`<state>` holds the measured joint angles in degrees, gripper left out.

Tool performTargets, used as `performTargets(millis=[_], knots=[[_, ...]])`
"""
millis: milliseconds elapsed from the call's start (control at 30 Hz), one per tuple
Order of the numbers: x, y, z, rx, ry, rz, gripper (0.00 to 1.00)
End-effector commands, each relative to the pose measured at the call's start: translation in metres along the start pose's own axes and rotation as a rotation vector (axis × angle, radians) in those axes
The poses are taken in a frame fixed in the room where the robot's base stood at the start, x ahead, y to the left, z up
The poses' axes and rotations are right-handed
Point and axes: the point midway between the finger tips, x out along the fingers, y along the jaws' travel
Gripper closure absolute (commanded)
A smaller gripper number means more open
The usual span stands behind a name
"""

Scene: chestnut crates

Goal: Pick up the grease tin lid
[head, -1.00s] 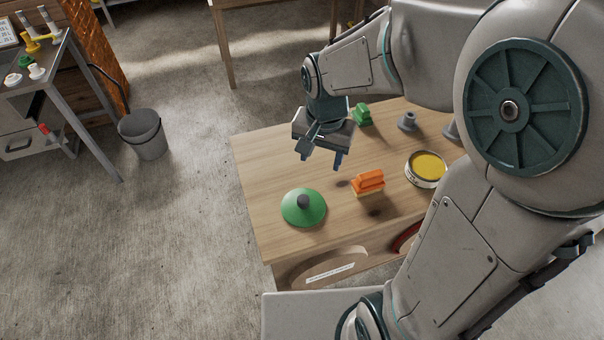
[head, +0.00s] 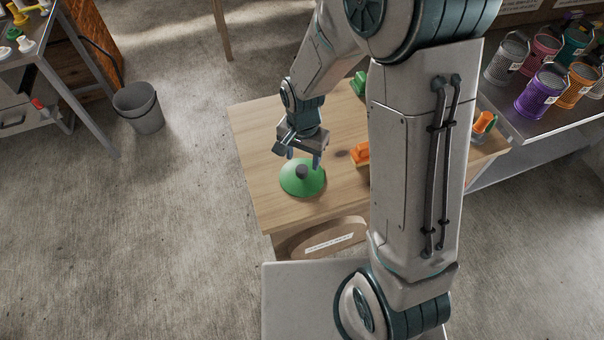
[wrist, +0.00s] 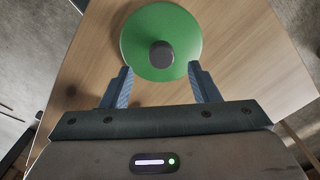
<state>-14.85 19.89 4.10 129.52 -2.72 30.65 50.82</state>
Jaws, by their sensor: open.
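The grease tin lid is a green, shallow cone with a dark round knob. In the head view the lid (head: 296,184) lies on the near left part of the wooden table. In the wrist view the lid (wrist: 135,38) is just ahead of the fingertips, its knob roughly centred between them. My gripper (head: 303,160) is open and empty, above the far side of the lid. Its two blue fingers (wrist: 160,80) show apart in the wrist view. I cannot tell whether a fingertip touches the lid.
A green object (head: 359,83) sits farther back. My arm hides much of the table's right side. A shelf at right holds several coloured cans (head: 540,92). A grey bucket (head: 138,107) stands on the floor at left.

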Motion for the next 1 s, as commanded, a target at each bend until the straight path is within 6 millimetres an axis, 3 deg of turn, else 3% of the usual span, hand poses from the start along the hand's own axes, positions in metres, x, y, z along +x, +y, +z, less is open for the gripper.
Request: performTargets(millis=[400,767,967,1000], knots=[[0.043,-0.001,0.001,-0.001,-0.002,0.003,0.45],[0.051,-0.002,0.001,-0.001,0.0,0.0,0.45],[0.051,-0.002,0.001,-0.001,0.0,0.0,0.94],[0.051,-0.002,0.001,-0.001,0.0,0.0,0.94]])
